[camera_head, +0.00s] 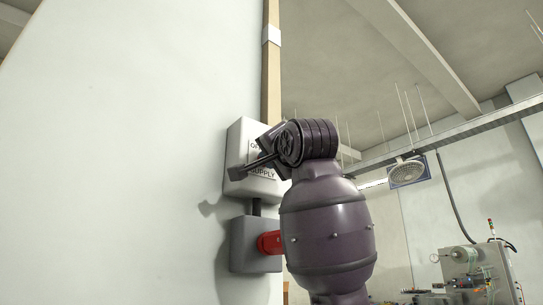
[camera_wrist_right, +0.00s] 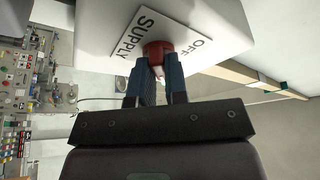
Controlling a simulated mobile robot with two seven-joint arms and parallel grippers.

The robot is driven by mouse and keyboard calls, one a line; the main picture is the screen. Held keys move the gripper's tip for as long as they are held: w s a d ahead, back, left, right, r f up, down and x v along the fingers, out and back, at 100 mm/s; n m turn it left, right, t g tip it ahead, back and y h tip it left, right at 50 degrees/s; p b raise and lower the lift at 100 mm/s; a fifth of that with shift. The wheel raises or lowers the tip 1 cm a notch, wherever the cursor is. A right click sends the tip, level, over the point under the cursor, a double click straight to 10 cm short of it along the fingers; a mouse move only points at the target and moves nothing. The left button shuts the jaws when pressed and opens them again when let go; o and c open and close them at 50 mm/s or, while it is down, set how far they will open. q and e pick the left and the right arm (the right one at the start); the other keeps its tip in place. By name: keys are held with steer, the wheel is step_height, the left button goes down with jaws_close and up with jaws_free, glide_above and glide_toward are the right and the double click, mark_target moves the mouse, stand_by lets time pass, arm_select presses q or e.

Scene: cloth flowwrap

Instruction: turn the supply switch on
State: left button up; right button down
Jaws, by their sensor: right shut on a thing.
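The supply switch box (camera_head: 240,185) is a light grey box on the wall, with a label reading "SUPPLY" (camera_head: 263,172); in the head view my right arm covers much of its front. In the right wrist view the box (camera_wrist_right: 225,22) shows a white label (camera_wrist_right: 133,40) with "SUPPLY" and "OFF", and a red knob (camera_wrist_right: 157,49) on it. My right gripper (camera_wrist_right: 157,72) is at the knob, its two blue-grey fingers shut on it. The knob's exact setting is hard to tell, as the fingers hide part of it. My left gripper is in neither view.
Below the switch box is a grey box (camera_head: 243,246) with a red round socket (camera_head: 269,243). A tan conduit (camera_head: 271,85) runs up the wall edge. A machine (camera_head: 475,272) stands far off at the lower right. The wall left of the box is bare.

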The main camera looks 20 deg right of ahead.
steer(key=c, duration=1.1)
jaws_free()
steer(key=shift+c, duration=0.2)
steer(key=b+v, duration=0.2)
steer(key=v, duration=0.8)
steer(key=shift+s, duration=0.4)
steer(key=shift+f, duration=0.15)
